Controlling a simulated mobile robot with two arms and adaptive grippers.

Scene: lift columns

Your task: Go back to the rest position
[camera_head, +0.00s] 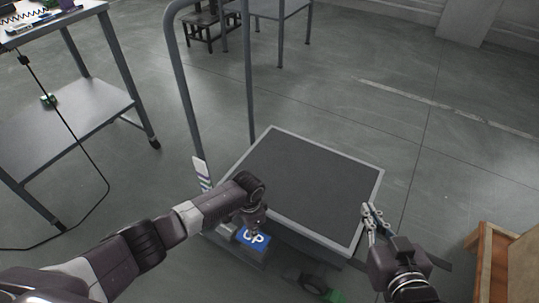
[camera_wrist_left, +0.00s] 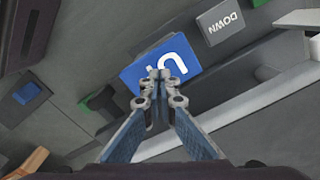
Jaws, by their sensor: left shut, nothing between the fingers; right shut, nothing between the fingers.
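My left gripper (camera_head: 254,224) is right by the blue UP button (camera_head: 256,240) of the lift cart; I cannot tell whether it touches it. In the left wrist view the fingertips (camera_wrist_left: 158,76) are together and empty, overlapping the blue UP button (camera_wrist_left: 172,62). The grey DOWN button (camera_wrist_left: 222,24) is above and to the right there. My right gripper (camera_head: 369,215) is shut and empty beside the right corner of the cart's platform (camera_head: 374,192).
The cart has a tall grey handle (camera_head: 184,82) at its far left side. A metal table (camera_head: 85,112) stands at the left with a hanging cable. A wooden object (camera_head: 487,262) is at the lower right.

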